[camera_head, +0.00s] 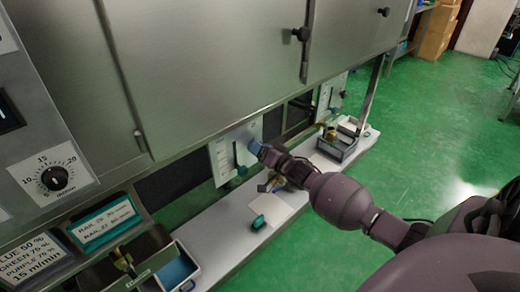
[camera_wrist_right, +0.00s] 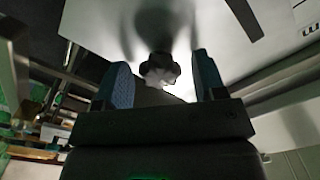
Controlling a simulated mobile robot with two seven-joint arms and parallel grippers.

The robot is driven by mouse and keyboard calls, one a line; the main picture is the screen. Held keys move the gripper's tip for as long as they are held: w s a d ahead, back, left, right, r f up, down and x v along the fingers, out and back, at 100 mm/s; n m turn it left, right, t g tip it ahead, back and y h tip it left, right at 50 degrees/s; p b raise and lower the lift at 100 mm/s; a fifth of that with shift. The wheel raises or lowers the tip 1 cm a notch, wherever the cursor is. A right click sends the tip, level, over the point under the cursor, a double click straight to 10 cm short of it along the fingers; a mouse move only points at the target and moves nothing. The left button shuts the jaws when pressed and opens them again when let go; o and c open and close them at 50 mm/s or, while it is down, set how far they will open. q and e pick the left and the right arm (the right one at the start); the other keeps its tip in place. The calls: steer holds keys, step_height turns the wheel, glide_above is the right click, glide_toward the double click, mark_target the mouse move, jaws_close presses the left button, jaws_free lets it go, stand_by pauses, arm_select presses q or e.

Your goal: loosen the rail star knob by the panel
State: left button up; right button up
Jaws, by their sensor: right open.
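The rail star knob (camera_wrist_right: 159,68) shows in the right wrist view as a small dark, lobed knob in front of a pale panel (camera_wrist_right: 95,22). My right gripper (camera_wrist_right: 164,78) is open, with one blue-padded finger on each side of the knob and a visible gap to each. I cannot tell whether the knob is fully within finger depth. In the head view the white panel (camera_head: 222,160) has a dark slot and a teal pointer. My right gripper (camera_head: 257,148) is at its right edge and hides the knob. My left gripper is out of view.
A pale shelf (camera_head: 215,243) runs below the steel cabinet (camera_head: 215,65), carrying a teal item (camera_head: 258,222) and a grey tray (camera_head: 338,150). A second panel (camera_head: 330,95) is farther right. A dial (camera_head: 54,178) and label signs (camera_head: 104,221) are at left. Open green floor lies right.

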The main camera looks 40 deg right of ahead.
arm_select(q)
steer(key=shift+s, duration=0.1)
arm_select(e)
steer(key=c, duration=0.9)
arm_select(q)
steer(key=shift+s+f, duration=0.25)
